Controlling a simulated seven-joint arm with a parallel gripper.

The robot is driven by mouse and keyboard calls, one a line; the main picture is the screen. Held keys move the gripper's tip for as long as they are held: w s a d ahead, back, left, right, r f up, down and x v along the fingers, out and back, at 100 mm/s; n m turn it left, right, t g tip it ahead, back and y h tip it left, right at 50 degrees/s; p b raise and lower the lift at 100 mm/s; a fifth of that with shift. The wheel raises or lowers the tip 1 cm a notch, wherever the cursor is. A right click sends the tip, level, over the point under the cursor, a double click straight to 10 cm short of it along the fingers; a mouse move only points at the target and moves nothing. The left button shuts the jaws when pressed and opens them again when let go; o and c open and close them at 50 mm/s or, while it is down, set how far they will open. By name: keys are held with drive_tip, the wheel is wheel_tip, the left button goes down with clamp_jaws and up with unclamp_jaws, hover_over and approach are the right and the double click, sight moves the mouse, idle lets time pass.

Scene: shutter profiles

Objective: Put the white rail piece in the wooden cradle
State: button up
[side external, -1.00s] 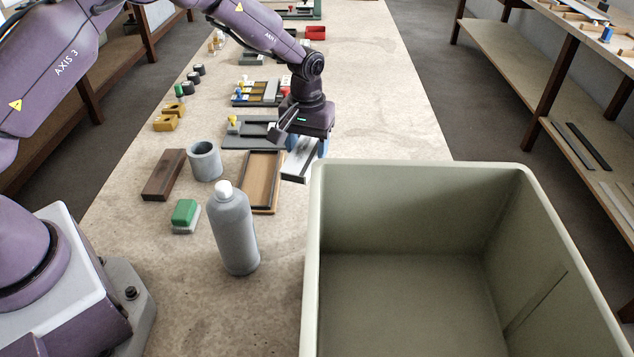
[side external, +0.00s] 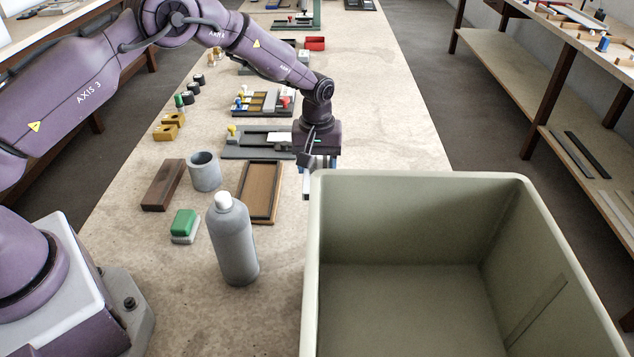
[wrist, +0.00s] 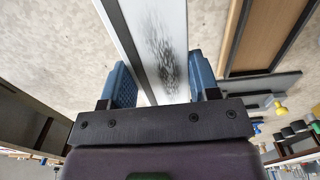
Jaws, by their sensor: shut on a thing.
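The white rail piece (wrist: 165,45) is a long white strip with a dark grey edge and a dark smudge, between the blue fingers in the wrist view. My gripper (wrist: 163,88) is shut on it and holds it above the table. The wooden cradle (side external: 260,188), a shallow tray with a wood floor and dark rims, lies on the table left of my gripper. It also shows at the upper right of the wrist view (wrist: 264,35).
A large green-grey bin (side external: 318,260) stands at the right, close to my gripper. A grey bottle (side external: 234,245), a grey cup (side external: 204,171), a dark brown block (side external: 164,186) and a green-topped block (side external: 185,225) surround the cradle. A grey fixture (side external: 255,142) lies behind it.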

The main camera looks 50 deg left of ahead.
sight(318, 166)
drive_tip(key=shift+f, duration=2.45)
drive_tip(key=shift+f, duration=0.1)
drive_tip(key=o, duration=0.9)
drive_tip(key=shift+f, duration=0.1)
drive_tip(key=shift+o, duration=0.2)
wheel_tip(318, 166, up, 13)
drive_tip(key=shift+d+r, duration=0.1)
